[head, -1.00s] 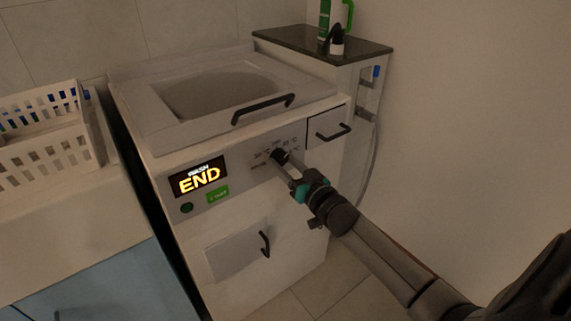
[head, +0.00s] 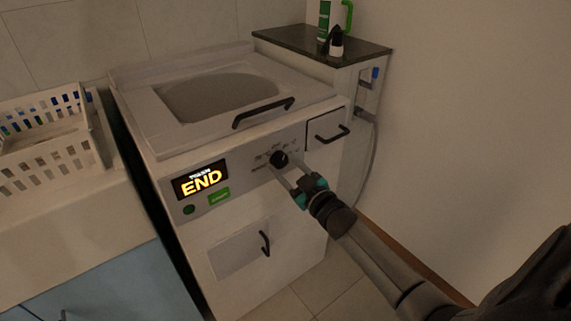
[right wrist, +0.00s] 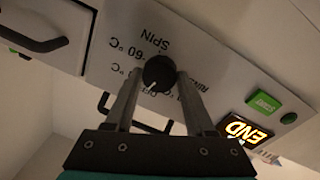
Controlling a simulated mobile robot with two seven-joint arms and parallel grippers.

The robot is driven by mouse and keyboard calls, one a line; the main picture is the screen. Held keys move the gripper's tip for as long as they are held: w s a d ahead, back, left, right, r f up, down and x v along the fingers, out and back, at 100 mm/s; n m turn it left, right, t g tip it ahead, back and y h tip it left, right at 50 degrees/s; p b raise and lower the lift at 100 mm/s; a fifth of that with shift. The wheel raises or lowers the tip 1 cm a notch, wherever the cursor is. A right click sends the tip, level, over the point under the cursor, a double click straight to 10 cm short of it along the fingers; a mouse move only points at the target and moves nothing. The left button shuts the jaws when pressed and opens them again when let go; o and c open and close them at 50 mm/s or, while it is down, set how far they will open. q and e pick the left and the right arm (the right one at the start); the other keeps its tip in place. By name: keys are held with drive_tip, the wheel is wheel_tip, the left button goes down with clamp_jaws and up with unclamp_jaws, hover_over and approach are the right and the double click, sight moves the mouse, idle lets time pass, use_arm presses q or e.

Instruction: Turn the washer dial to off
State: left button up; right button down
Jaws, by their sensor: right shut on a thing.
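The washer dial (head: 279,159) is a round black knob on the front panel of the white washer (head: 262,204). My right gripper (head: 282,168) is shut on it; in the right wrist view the fingertips (right wrist: 157,85) press on both sides of the dial (right wrist: 159,72). A white mark on the dial points to the lower left there. Labels around it, upside down in that view, include SPIN and 60 °C; others are partly hidden or too blurred to read. The display (head: 201,180) reads END. My left gripper is in neither view.
A green button (head: 219,196) and a round dark green one (head: 188,210) sit by the display. Black handles are on the lid (head: 263,112), drawer (head: 332,134) and lower flap (head: 265,243). A white basket (head: 45,140) stands on the left counter.

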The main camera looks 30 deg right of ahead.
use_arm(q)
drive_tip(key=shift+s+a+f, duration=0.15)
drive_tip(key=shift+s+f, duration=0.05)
use_arm(e)
drive_tip(key=shift+n, duration=1.4)
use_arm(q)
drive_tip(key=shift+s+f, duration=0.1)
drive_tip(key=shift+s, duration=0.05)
use_arm(e)
drive_tip(key=shift+n, duration=0.3)
drive_tip(key=shift+c, duration=1.2)
unclamp_jaws()
drive_tip(key=shift+s, duration=0.2)
drive_tip(key=shift+s+p, duration=0.35)
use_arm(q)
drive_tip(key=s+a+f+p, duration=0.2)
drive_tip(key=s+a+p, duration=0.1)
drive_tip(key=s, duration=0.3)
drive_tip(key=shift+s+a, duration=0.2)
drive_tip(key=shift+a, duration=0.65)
use_arm(e)
drive_tip(key=s, duration=1.4)
drive_tip(key=shift+d+f, duration=0.3)
drive_tip(key=shift+f, duration=0.05)
